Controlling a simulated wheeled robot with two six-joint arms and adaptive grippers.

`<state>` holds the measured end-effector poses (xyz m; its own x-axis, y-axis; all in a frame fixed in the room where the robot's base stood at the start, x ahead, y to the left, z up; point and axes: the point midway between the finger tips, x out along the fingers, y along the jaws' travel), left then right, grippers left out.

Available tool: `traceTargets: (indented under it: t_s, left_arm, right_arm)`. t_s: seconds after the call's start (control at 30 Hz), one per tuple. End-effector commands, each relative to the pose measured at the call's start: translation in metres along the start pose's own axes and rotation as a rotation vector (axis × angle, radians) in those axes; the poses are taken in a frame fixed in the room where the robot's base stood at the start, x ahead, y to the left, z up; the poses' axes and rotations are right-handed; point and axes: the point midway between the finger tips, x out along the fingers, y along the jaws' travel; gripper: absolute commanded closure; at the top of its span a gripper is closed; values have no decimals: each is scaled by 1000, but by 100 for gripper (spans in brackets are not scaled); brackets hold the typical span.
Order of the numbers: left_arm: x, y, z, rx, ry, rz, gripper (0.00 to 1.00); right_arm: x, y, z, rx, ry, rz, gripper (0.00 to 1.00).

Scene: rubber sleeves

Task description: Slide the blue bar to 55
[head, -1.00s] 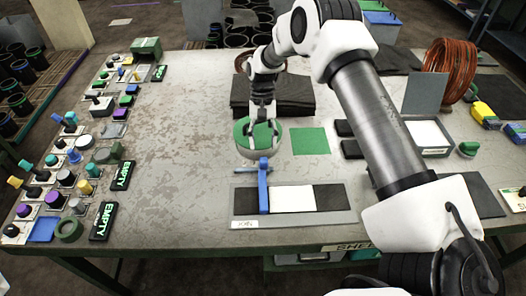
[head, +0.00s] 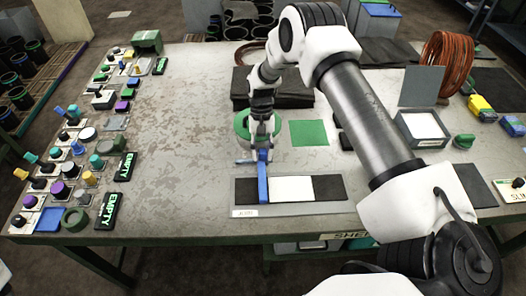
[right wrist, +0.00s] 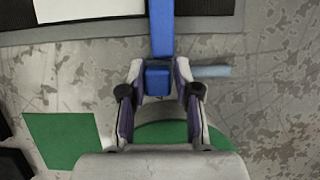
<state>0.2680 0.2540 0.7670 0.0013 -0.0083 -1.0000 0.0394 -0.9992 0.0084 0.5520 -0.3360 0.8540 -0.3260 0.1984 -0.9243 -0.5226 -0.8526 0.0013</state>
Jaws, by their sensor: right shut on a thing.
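The blue bar (head: 263,178) lies across the grey slide board (head: 322,207), left of the board's white panel (head: 291,189), with a dark panel on either side. My right gripper (head: 261,152) is at the bar's far end. In the right wrist view the fingers (right wrist: 158,88) are shut on the end of the blue bar (right wrist: 161,30), one on each side. A small label (head: 244,213) sits at the board's lower left; I cannot read its marks. My left gripper is not in view.
A black stack (head: 275,88) stands farther back. Knobs and switches line the table's left edge.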

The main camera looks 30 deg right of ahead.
Motion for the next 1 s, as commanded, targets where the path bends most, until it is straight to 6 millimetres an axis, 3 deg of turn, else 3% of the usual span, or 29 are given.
traceTargets:
  t_s: [0.2,0.43,0.47,0.5,0.53,0.83,1.0]
  left_arm:
    - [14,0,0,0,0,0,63]
    - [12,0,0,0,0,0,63]
    - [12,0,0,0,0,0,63]
    - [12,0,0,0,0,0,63]
    - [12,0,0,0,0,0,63]
    - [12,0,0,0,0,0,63]
    - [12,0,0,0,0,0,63]
  right_arm:
    - [3,-27,-1,-3,2,0,100]
    - [2,-27,-1,-1,1,0,100]
    - [2,-27,-1,-1,1,0,65]
    - [2,-27,-1,-1,1,0,51]
    - [2,-27,-1,-1,1,0,48]
    - [0,-27,0,-1,1,-1,48]
    - [-23,-27,-1,-1,3,-2,48]
